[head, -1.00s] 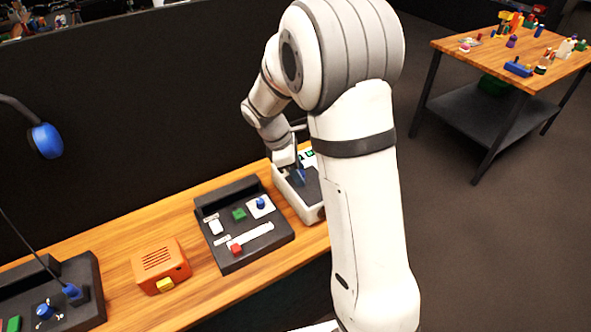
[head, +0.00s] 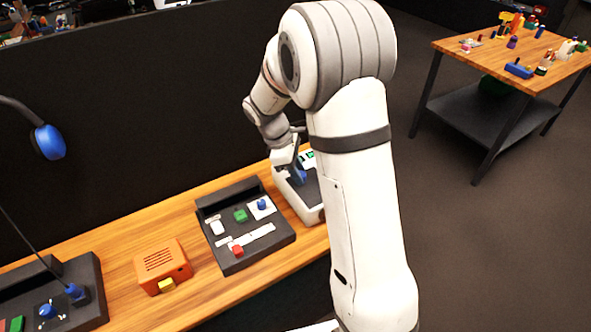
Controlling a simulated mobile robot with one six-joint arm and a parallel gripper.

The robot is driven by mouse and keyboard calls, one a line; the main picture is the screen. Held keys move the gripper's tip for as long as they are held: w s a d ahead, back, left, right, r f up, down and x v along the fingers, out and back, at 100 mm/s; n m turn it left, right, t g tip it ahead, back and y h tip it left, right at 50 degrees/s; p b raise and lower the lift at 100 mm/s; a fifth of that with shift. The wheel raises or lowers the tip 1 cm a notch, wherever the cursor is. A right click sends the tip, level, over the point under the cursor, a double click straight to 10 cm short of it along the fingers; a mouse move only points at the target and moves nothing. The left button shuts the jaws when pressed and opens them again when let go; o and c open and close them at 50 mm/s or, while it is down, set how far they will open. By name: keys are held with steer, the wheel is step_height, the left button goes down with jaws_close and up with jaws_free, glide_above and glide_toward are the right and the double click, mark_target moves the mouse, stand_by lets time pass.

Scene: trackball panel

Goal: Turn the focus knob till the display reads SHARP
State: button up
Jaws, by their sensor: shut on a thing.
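My gripper (head: 295,169) reaches down over the white-framed panel (head: 312,215) at the right end of the bench. It is shut on a blue knob (head: 301,176) there; I take this to be the focus knob, though no label can be read. A small display (head: 308,155) with green marks shows behind the gripper, partly hidden by my arm. Its text is too small to read. My arm also hides the right part of this panel.
A dark panel (head: 228,260) with a red slider, green button and blue knob stands just left. An orange box (head: 160,262) and another dark panel (head: 88,290) are further left. A blue lamp (head: 48,141) hangs upper left. A second table (head: 470,52) stands far right.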

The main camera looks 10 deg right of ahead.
steer(key=m+g+p, duration=0.1)
steer(key=m, duration=0.2)
steer(key=shift+d+y, duration=0.2)
steer(key=shift+y, duration=0.1)
steer(key=shift+d+f+m+g+y+p, duration=0.1)
steer(key=shift+m+g+y+p, duration=0.2)
steer(key=shift+m, duration=0.75)
steer(key=shift+f+m+g+y+p, duration=0.1)
steer(key=shift+m+g+y, duration=0.25)
steer(key=shift+m, duration=0.7)
steer(key=o, duration=1)
steer(key=shift+r, duration=0.15)
steer(key=v, duration=0.7)
steer(key=shift+w+r, duration=0.15)
steer(key=shift+r, duration=0.2)
